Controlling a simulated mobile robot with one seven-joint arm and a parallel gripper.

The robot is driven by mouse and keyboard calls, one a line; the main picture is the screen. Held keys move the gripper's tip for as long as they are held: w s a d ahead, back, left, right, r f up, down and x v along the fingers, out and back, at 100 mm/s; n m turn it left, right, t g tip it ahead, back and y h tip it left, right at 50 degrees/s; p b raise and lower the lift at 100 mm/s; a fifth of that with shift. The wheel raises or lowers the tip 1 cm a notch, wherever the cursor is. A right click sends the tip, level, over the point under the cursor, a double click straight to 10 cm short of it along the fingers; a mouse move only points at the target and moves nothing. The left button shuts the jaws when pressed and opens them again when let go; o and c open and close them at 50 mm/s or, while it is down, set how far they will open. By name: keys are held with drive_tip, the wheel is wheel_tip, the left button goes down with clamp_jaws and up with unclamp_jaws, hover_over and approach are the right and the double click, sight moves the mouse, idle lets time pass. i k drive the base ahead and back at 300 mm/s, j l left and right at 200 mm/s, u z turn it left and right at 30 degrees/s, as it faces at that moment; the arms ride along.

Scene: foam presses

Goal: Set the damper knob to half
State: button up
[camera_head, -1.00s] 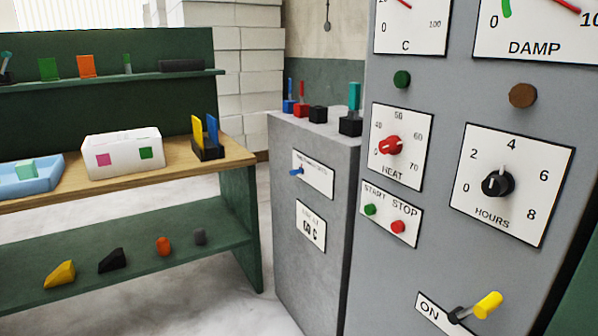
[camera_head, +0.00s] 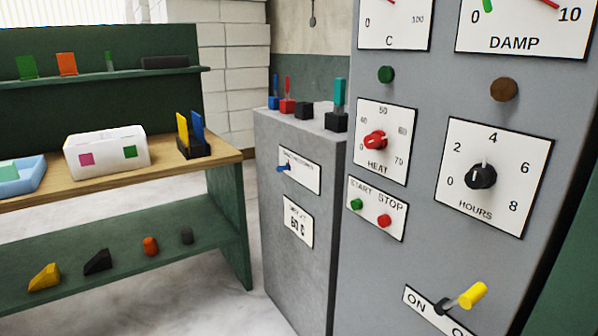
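No knob labelled damper shows in the head view. A white gauge marked DAMP (camera_head: 514,42) sits at the top right of the tall grey cabinet, cut off by the top edge, with a red needle and part of a green band. My gripper is not in view.
The tall cabinet (camera_head: 390,260) also has START and STOP buttons (camera_head: 370,212) and a yellow-tipped ON lever (camera_head: 471,296) sticking out. The lower cabinet (camera_head: 290,270) carries small coloured blocks. A green bench (camera_head: 222,180) stands left. Pale floor (camera_head: 195,292) shows between.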

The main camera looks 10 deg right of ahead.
sight(279, 169)
drive_tip(key=i+j, duration=0.35)
drive_tip(key=i, duration=0.15)
drive_tip(key=i+j, duration=0.3)
drive_tip(key=i, duration=0.25)
drive_tip(key=i+j, duration=0.35)
drive_tip(key=i, duration=0.15)
drive_tip(key=i+j, duration=0.3)
drive_tip(key=i, duration=0.2)
